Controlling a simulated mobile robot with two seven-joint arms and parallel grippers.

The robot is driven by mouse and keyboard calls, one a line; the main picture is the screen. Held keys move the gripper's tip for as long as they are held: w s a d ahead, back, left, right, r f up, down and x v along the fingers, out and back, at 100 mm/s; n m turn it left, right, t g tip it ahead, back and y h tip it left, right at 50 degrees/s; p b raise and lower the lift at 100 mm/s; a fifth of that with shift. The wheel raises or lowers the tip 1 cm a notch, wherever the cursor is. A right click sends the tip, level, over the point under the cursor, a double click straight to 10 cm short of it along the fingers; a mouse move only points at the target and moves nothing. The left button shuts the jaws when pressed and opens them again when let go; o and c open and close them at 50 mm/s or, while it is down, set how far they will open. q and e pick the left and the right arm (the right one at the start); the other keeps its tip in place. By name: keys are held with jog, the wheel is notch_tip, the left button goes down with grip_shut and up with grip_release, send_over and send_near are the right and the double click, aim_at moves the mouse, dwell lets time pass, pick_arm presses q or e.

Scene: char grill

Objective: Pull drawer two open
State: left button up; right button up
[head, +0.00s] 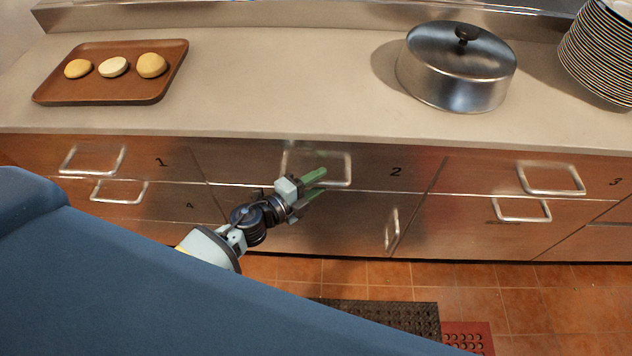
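Drawer two (375,174), marked "2", is a steel drawer front in the middle of the counter and looks shut, flush with its neighbours. Its pale bar handle (349,168) is partly hidden behind my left gripper. My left gripper (318,182) has green fingers, spread apart with a gap between them. It is at the lower part of the handle. I cannot tell whether the fingers touch the handle or whether its bar lies between them. My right gripper is not in view.
Drawers one (140,158) and three (590,178) flank drawer two; a door with an upright handle (391,230) is below. On the counter (280,90) are a brown tray (110,92) with buns, a lidded pot (455,75) and stacked plates (597,55). A dark mat (385,318) lies on the floor.

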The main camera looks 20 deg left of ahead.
pick_arm(q)
grip_shut()
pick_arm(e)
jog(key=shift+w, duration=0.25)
pick_arm(q)
jog(key=shift+s, duration=0.1)
